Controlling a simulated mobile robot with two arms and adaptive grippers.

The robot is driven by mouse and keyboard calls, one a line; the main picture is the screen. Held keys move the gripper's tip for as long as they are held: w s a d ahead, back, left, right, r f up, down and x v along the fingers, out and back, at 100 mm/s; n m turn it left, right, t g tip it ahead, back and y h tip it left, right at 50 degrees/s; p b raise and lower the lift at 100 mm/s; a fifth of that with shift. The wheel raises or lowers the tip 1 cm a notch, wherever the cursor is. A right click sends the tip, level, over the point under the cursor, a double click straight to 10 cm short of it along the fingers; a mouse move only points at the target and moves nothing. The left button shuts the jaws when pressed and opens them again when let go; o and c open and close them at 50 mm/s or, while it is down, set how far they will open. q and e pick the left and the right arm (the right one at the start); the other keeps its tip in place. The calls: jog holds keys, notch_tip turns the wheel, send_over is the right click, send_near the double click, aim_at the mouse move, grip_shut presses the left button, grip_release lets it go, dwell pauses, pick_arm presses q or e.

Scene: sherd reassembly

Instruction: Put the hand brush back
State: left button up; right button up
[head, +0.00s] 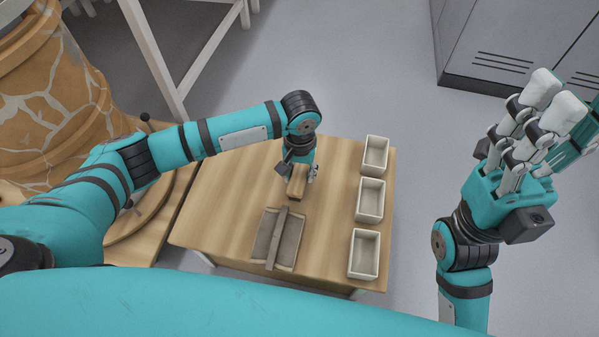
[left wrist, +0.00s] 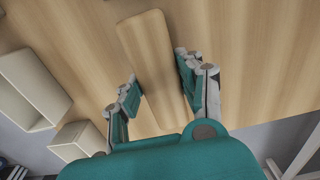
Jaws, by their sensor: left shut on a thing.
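The hand brush, seen as a long pale wooden block, lies between the fingers of my left gripper in the left wrist view (left wrist: 155,65). In the head view the brush (head: 297,183) shows just below the gripper, over the table's middle. My left gripper (head: 302,176) points down and is shut on it; its fingers (left wrist: 160,82) lie along both sides of the block. Bristles are hidden, and I cannot tell whether the brush touches the table. My right gripper (head: 540,125) is raised off to the right, with its fingers spread, empty.
The wooden table (head: 225,215) holds a grey-brown tray (head: 262,236) with a raised dark bar across it, in front of the brush. White bins stand along the right edge: far (head: 375,156), middle (head: 369,200), near (head: 364,254). A large cracked vessel (head: 50,110) stands left.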

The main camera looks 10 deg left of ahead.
pick_arm(q)
jog(key=o, duration=1.2)
jog(key=shift+f, duration=0.1)
